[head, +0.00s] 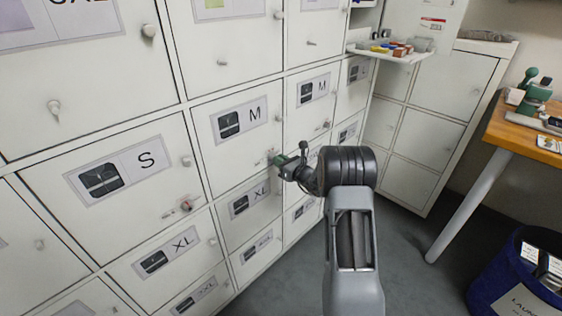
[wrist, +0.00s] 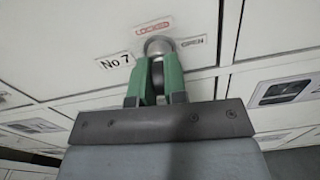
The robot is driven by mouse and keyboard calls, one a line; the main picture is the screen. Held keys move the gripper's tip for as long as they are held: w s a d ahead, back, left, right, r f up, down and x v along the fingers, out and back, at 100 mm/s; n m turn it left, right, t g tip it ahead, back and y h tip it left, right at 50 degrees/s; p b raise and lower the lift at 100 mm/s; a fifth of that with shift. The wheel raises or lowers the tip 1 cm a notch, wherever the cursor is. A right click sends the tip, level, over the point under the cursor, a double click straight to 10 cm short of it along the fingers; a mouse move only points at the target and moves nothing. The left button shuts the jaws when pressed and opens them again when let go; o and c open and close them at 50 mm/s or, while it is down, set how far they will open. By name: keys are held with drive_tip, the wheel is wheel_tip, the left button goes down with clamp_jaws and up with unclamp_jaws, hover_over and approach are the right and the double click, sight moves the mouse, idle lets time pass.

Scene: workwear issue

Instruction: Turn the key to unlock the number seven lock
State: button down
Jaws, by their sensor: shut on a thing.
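The number seven lock (wrist: 158,46) is a round metal cylinder on a white locker door, with a "No 7" label (wrist: 115,63) to its left. A red-bordered "LOCKED" label (wrist: 153,27) is above it and an "OPEN" label (wrist: 192,42) is to its right. My gripper (wrist: 157,76) has its green fingers shut on the key at the lock, and they hide most of the key, so its angle cannot be told. In the head view my gripper (head: 283,163) is at the lower right of an M door (head: 222,153).
White lockers with size labels fill the left and middle. A small shelf (head: 378,54) with coloured items sticks out above right of my arm. A wooden table (head: 528,137) and a blue bin (head: 490,290) stand at the right. Grey floor (head: 405,262) lies open between.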

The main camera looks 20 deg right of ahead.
drive_tip(key=shift+w+a+r+n+b, duration=0.15)
drive_tip(key=shift+a+n+b, duration=0.1)
drive_tip(key=shift+n+b, duration=0.45)
drive_tip(key=c, duration=1.4)
unclamp_jaws()
drive_tip(key=shift+o, duration=0.4)
drive_tip(key=shift+s+f, duration=0.2)
drive_tip(key=shift+s, duration=0.05)
drive_tip(key=v, duration=0.7)
drive_tip(key=shift+d, duration=0.25)
